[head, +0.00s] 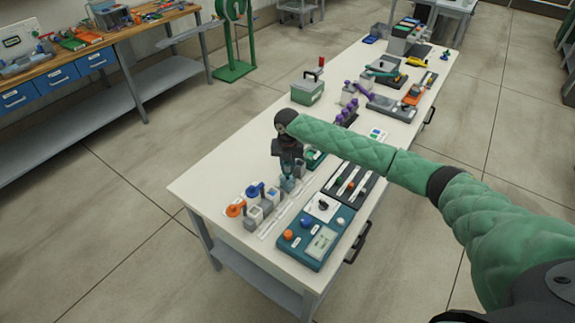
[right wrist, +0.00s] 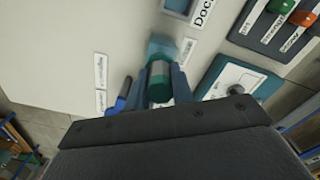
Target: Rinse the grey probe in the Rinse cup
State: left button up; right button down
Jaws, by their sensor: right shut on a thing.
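My right gripper (head: 288,168) points down over the near part of the white table. In the right wrist view its two fingers (right wrist: 160,88) are closed on an upright grey cylinder with a green band, which looks like the grey probe (right wrist: 159,72). A bluish, see-through cup-like piece (head: 288,184) shows just under the gripper in the head view. A teal piece also shows beyond the probe in the right wrist view (right wrist: 162,47). I cannot tell whether the probe's tip is inside it, nor read the label beside it. My left gripper is not in view.
Small grey holders (head: 251,214) with orange and blue tops stand left of the gripper. A teal meter box (head: 316,242) lies at the near edge, with a dark slotted tray (head: 350,184) beyond it. A green box (head: 307,91) stands farther back. The table's left side is clear.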

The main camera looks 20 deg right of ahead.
jog(key=shift+r+p, duration=2.4)
jog(key=shift+r, duration=1.45)
